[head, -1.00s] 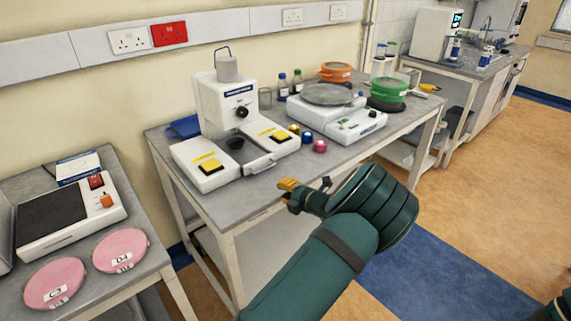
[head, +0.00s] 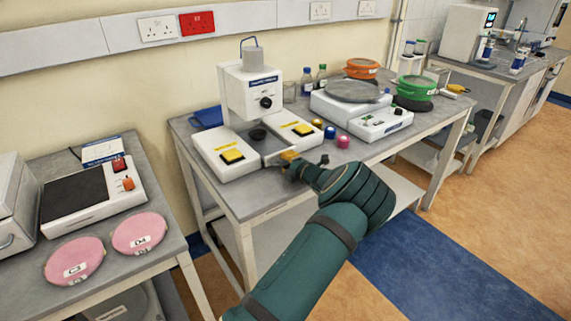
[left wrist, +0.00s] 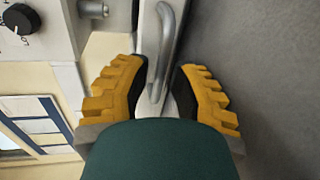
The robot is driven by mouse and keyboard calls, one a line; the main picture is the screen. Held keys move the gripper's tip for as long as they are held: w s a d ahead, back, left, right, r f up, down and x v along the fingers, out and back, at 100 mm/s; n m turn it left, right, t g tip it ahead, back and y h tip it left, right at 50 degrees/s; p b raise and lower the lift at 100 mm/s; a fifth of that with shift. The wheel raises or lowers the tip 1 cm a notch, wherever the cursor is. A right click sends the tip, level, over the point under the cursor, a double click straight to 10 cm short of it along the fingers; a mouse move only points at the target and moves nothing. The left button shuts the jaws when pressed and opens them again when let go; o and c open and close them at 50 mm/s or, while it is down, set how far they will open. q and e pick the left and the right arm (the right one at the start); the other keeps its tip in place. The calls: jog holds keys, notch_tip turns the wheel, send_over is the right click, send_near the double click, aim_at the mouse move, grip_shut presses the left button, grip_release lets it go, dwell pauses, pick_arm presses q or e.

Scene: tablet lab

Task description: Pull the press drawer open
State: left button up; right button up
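The press (head: 250,95) is a white machine with a black knob and two yellow buttons on its base, on the middle table. Its drawer (head: 272,151) lies between the two button blocks, its front partly hidden by my left gripper (head: 290,161). In the left wrist view, the drawer's silver bar handle (left wrist: 165,50) stands between the two yellow-padded fingers of my left gripper (left wrist: 160,78). The fingers are apart, with gaps visible on both sides of the handle. How far the drawer is out is hard to tell. My right gripper is out of view.
Blue, yellow and pink small pots (head: 343,142) stand just right of the press. A white balance-like device (head: 365,115) is beyond them. Two pink dishes (head: 139,233) lie on the left table. The floor in front is free.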

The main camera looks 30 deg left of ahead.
pick_arm(q)
jog(key=shift+w+a+f, duration=0.1)
jog(key=shift+w+a, duration=0.1)
jog(key=shift+a, duration=0.2)
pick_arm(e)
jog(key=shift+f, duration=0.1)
pick_arm(q)
grip_shut()
jog(key=shift+d, duration=0.1)
jog(key=shift+s+d, duration=0.1)
jog(key=shift+d, duration=0.05)
jog(key=f+p+v, duration=0.2)
jog(key=p+v, duration=0.6)
jog(key=v, duration=0.5)
jog(key=shift+s+d+f, duration=0.15)
jog(key=shift+d+f, duration=0.05)
jog(key=shift+d, duration=0.3)
grip_release()
jog(key=shift+a+f, duration=0.1)
jog(key=shift+f, duration=0.05)
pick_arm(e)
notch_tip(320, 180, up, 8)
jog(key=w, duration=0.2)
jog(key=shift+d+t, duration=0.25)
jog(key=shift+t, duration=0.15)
